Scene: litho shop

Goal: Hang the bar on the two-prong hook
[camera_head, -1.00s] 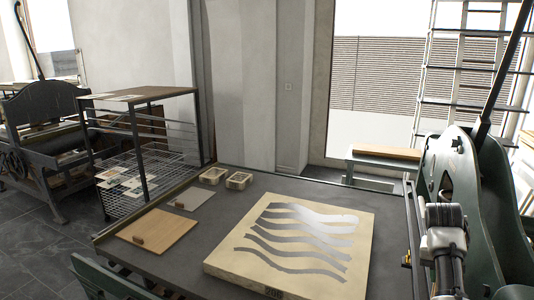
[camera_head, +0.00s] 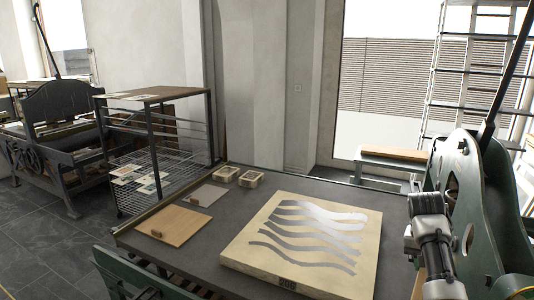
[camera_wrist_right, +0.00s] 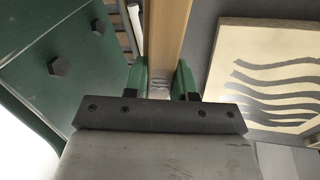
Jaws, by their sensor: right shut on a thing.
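My right gripper (camera_wrist_right: 161,78) is shut on a pale wooden bar (camera_wrist_right: 168,35), with a green pad on each side of it. The bar runs away from the gripper towards the top of the wrist view, and its far end is out of frame. In the head view only a thin strip of wood that looks like the bar (camera_head: 418,284) shows beside my right arm; the right gripper's fingertips are hidden there. I cannot make out the two-prong hook in either view. My left gripper is not in view.
A green press frame (camera_head: 478,205) stands close beside my right arm. A litho stone (camera_head: 255,262) with wavy dark stripes lies on the grey table (camera_head: 205,238). A rack (camera_head: 150,95) stands behind.

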